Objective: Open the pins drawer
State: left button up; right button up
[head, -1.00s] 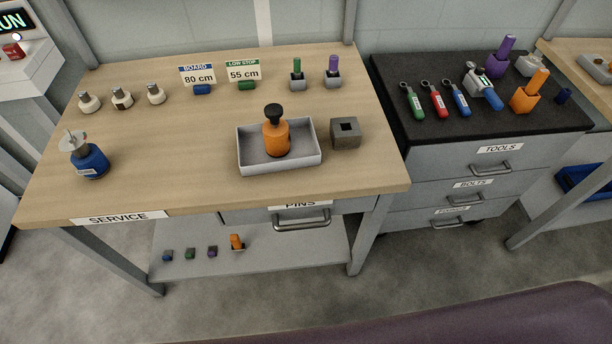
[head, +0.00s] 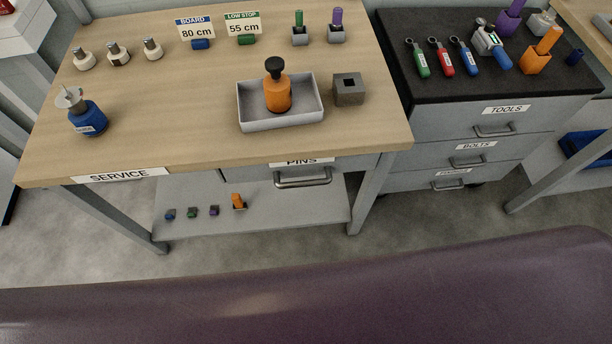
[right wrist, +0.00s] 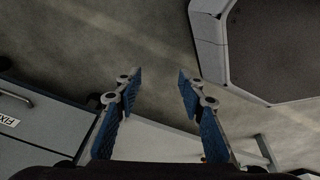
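The pins drawer (head: 245,176) is a grey drawer under the right part of the wooden service bench (head: 160,100). It looks shut. Its PINS label (head: 302,162) is partly covered by the bench edge, and its metal bar handle (head: 303,179) faces me. My right gripper (right wrist: 160,85) shows in the right wrist view with its two blue-padded fingers apart and nothing between them. It is over grey floor, apart from any handle. My left gripper is in neither view.
On the bench stand an orange bottle in a grey tray (head: 282,124), a blue bottle (head: 88,119) and a grey block (head: 348,90). A tool cabinet (head: 430,118) with labelled drawers stands to the right. A lower shelf (head: 280,207) holds small parts.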

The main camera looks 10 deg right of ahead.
jog(key=w+r+n+t, duration=0.1)
jog(key=w+r, duration=0.1)
jog(key=w, duration=0.3)
jog(key=w+d+r+n+t+b, duration=0.1)
jog(key=w+r+n, duration=0.1)
jog(key=w, duration=0.3)
jog(key=w+r+n+t+y+b, duration=0.1)
jog(key=w+r+t, duration=0.1)
jog(key=w, duration=0.3)
jog(key=shift+d+n, duration=0.2)
jog(key=shift+n, duration=0.2)
jog(key=shift+c, duration=0.3)
jog(key=n+t+y+b, duration=0.4)
jog(key=n+y, duration=0.6)
jog(key=n, duration=0.6)
send_near(302, 183)
notch_tip(302, 183, down, 3)
jog(key=w, duration=0.1)
jog(key=w+a, duration=0.2)
jog(key=shift+a+r+y+b, duration=0.35)
jog(key=shift+a+r+y, duration=0.05)
jog(key=b+x, duration=0.1)
jog(key=x, duration=0.3)
jog(key=shift+w+a, duration=0.15)
jog(key=shift+w, duration=0.15)
jog(key=shift+w+a+f, duration=0.1)
jog(key=shift+w+a, duration=0.25)
jog(key=shift+a, duration=0.05)
jog(key=shift+t, duration=0.3)
